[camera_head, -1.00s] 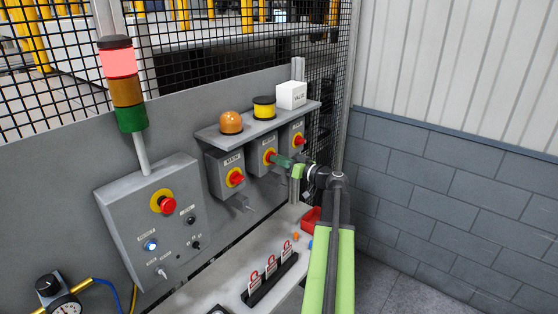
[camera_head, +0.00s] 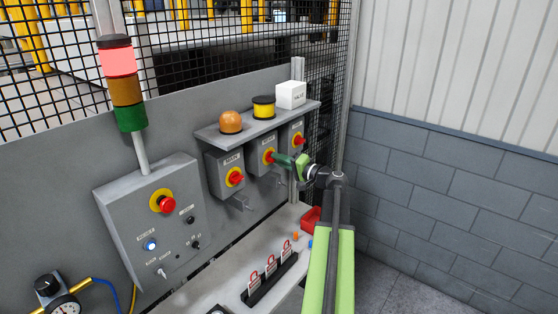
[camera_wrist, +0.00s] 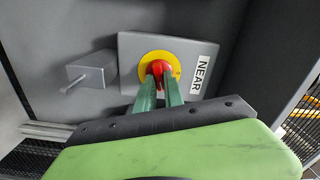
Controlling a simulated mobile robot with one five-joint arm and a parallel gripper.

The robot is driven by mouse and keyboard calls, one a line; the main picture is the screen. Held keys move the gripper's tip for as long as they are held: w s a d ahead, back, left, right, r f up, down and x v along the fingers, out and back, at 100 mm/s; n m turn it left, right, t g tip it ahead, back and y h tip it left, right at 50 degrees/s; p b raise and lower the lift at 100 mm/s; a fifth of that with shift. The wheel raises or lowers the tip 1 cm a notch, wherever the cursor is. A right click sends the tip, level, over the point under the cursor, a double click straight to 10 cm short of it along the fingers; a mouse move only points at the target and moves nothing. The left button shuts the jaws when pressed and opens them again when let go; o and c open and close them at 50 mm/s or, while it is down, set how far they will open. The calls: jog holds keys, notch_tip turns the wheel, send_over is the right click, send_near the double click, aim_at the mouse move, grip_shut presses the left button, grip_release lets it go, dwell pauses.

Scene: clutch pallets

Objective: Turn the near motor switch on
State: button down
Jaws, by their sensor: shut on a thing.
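The near motor switch (camera_wrist: 128,52) is a grey box with a yellow disc, a red rotary handle (camera_wrist: 158,67) and a "NEAR" label. In the head view it is the middle box (camera_head: 257,148) of three under a shelf. My gripper (camera_wrist: 159,82) has its two green fingers closed on the red handle, which points down between them in the wrist view. In the head view my gripper (camera_head: 278,158) reaches the switch from the right and hides part of its handle.
Similar switch boxes stand to the left (camera_head: 222,168) and right (camera_head: 293,130). The shelf (camera_head: 262,125) above holds an orange dome, a yellow-black cylinder and a white box. A control panel (camera_head: 150,225) is at left; the stack light (camera_head: 119,62) glows red. A lock rack (camera_head: 270,283) sits below.

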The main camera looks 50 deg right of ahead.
jog(key=shift+f+m, duration=0.1)
jog(key=shift+m, duration=1.7)
jog(key=c, duration=1.4)
grip_release()
jog(key=shift+c, duration=0.2)
jog(key=s+d, duration=0.1)
jog(key=s, duration=1.6)
jog(key=shift+s+d, duration=0.25)
